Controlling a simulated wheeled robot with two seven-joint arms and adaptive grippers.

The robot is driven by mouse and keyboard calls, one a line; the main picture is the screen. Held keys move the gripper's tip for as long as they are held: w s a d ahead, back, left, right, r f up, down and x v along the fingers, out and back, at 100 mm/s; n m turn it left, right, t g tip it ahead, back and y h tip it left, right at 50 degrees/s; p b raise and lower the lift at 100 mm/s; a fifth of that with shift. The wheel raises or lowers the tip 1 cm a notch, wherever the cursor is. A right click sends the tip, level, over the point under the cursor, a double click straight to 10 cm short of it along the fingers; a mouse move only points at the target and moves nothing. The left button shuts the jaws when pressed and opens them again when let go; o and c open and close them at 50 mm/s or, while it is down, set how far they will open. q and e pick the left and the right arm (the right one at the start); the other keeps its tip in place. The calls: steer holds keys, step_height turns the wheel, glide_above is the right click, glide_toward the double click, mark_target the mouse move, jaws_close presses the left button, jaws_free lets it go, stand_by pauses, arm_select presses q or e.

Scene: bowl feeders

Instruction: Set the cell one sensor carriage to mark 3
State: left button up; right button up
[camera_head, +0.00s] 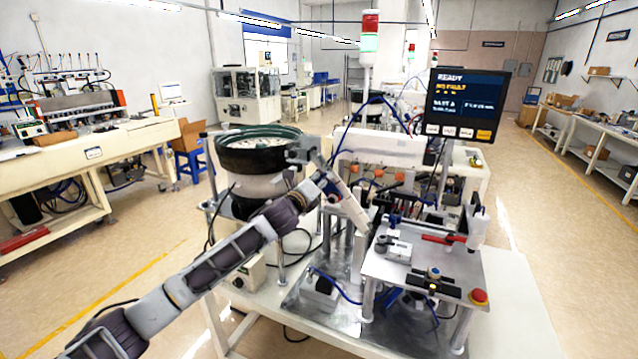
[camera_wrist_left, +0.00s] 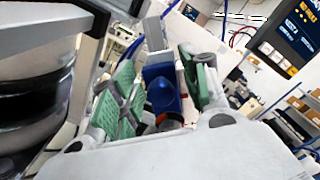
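My left gripper (camera_head: 328,186) is between the feeder bowl and the station, small and partly merged with the parts behind it in the head view. In the left wrist view, its two green-padded fingers (camera_wrist_left: 160,92) stand apart on either side of a blue rounded part (camera_wrist_left: 161,90). This part may belong to the sensor carriage; I cannot tell for sure. I see no clear grip on it, and contact with the pads is unclear. No mark numbers are readable. My right gripper is in neither view.
The feeder bowl (camera_head: 246,158) stands close to the left of my gripper. The display (camera_head: 466,103) reads READY and is at the upper right. The metal station plate (camera_head: 400,268) carries a red button (camera_head: 478,296). Blue hoses and posts crowd the space around the gripper.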

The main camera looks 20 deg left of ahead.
arm_select(q)
steer(key=shift+s+f, duration=0.1)
steer(key=shift+f, duration=0.1)
steer(key=shift+s, duration=0.1)
steer(key=shift+s, duration=0.25)
steer(key=s, duration=1.1)
steer(key=shift+a, duration=0.2)
steer(key=shift+s, duration=0.1)
stand_by(0.7)
